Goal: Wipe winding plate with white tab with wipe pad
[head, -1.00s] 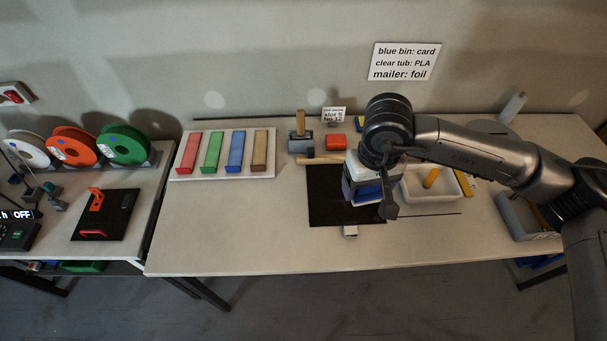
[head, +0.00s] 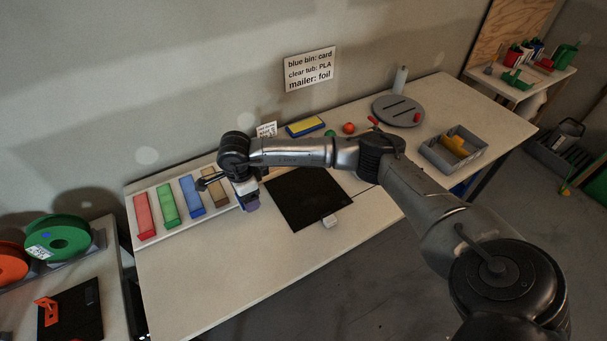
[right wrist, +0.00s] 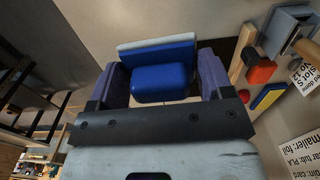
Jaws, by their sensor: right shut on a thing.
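The winding plate (head: 298,201) is a flat black square on the middle of the table in the head view. Its white tab (head: 330,221) sticks out at the front edge. My right gripper (head: 250,203) is just left of the plate, with purple-grey fingers pointing down. In the right wrist view the gripper (right wrist: 160,83) is shut on the wipe pad (right wrist: 160,84), a blue block with a white layer. In the head view the pad is mostly hidden by the gripper, and I cannot tell whether it touches the table. My left gripper is not in view.
A white tray (head: 150,238) with red, green, blue and tan strips lies left of the gripper. Behind the plate are a yellow-blue block (head: 305,126) and an orange ball (head: 349,128). A grey disc (head: 398,110) and grey bin (head: 454,150) stand right. The table front is clear.

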